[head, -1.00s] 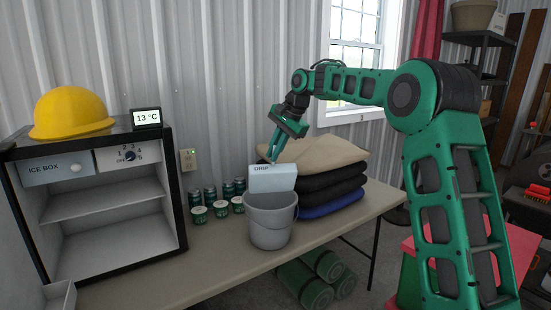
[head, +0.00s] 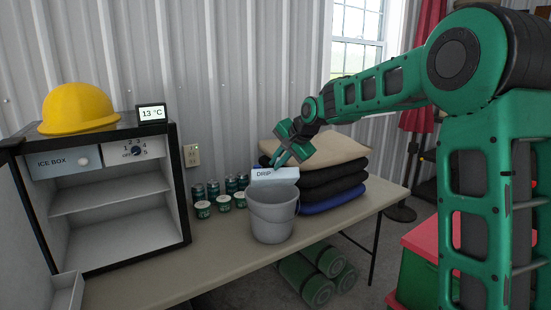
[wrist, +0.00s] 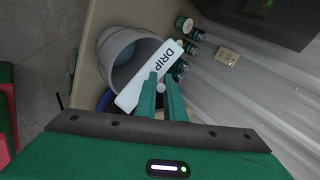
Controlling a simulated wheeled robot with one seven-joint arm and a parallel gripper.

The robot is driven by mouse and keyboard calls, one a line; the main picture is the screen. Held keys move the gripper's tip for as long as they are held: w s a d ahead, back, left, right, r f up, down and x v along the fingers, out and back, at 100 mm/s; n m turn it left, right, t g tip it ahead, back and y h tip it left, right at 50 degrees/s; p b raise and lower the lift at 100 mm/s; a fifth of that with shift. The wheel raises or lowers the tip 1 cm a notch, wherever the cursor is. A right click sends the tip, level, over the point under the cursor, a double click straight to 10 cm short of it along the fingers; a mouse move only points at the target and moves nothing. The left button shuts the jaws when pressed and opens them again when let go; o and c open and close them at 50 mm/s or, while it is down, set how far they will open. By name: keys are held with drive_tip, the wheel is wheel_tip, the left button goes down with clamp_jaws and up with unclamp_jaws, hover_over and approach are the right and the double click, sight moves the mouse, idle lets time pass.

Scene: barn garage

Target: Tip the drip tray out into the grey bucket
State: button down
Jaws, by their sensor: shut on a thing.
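The drip tray (head: 275,177) is pale blue-white with "DRIP" on its front. It is at the bucket's mouth, its lower edge partly behind the rim in the head view. My gripper (head: 276,162) is shut on the tray's front from above; in the wrist view the fingers (wrist: 163,88) meet by a small round knob on the tray (wrist: 150,78). The grey bucket (head: 272,220) stands upright on the table; the wrist view shows its open mouth (wrist: 118,60) beside the tray. I cannot see what is in the tray or bucket, or whether tray and rim touch.
Several small green cans (head: 224,203) stand left of the bucket. Folded cloths (head: 335,185) are stacked at its right. An open ice box (head: 110,205) with a yellow hard hat (head: 78,108) is at left. The table (head: 200,265) is clear in front.

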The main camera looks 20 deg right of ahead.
sight(278, 171)
drive_tip(key=s+f+n+t, duration=0.1)
drive_tip(key=s+f+t, duration=0.3)
drive_tip(key=f+t, duration=0.3)
wheel_tip(278, 171, down, 4)
drive_tip(key=shift+s+a+r+n, duration=0.2)
drive_tip(key=shift+a+n, duration=0.1)
idle(0.6)
